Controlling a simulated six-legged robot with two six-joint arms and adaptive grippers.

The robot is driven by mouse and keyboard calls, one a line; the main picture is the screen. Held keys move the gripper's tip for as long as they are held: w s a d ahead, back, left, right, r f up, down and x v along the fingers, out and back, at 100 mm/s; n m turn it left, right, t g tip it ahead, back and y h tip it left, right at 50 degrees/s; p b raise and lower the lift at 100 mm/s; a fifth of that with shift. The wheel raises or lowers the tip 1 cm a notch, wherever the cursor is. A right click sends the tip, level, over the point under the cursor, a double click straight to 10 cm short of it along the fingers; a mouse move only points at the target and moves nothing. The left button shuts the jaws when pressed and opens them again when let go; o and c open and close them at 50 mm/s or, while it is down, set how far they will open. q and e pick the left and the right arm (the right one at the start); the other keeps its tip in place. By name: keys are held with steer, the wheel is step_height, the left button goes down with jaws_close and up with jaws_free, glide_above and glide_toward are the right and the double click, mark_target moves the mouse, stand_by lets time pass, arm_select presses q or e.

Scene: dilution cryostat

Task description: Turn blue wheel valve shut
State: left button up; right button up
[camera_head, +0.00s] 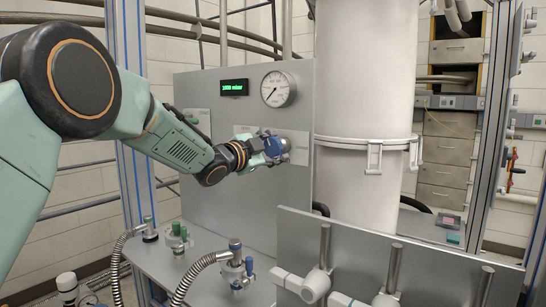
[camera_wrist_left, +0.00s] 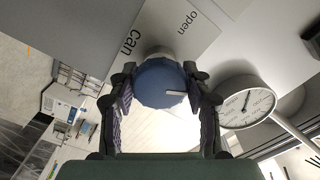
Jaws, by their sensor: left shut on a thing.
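The blue wheel valve (camera_head: 276,146) sits on the upright grey panel, below the round dial gauge. In the left wrist view the blue wheel (camera_wrist_left: 160,84) shows as a round knob with a pale mark on its face. My left gripper (camera_head: 270,150) is shut on the wheel. Its two fingers (camera_wrist_left: 162,98) stand on either side of the rim in the wrist view. A label with the words "open" and "can" lies behind the wheel in that view. My right gripper is not in view.
The dial gauge (camera_head: 278,89) and a green-lit display (camera_head: 234,88) are on the panel above the valve. A large white cylinder (camera_head: 365,90) stands just right. Flexible metal hoses (camera_head: 196,270) and small valves are below. A low grey plate (camera_head: 390,250) with handles stands at front right.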

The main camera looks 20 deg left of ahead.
arm_select(q)
steer(key=m+b, duration=0.5)
steer(key=m, duration=0.1)
steer(key=shift+r, duration=0.2)
steer(key=m+b, duration=0.4)
steer(key=m, duration=0.2)
steer(key=m+b, duration=0.3)
steer(key=m, duration=0.2)
steer(key=shift+b, duration=0.35)
steer(key=m+b, duration=0.2)
steer(key=m, duration=0.2)
steer(key=shift+r+m+b, duration=0.1)
steer(key=shift+m+b, duration=0.45)
steer(key=shift+m, duration=0.45)
steer(key=shift+r, duration=0.1)
steer(key=o, duration=1.2)
steer(key=shift+w+d+f, duration=0.1)
steer(key=shift+w+f, duration=0.05)
steer(key=shift+f, duration=0.1)
steer(key=shift+c, duration=0.2)
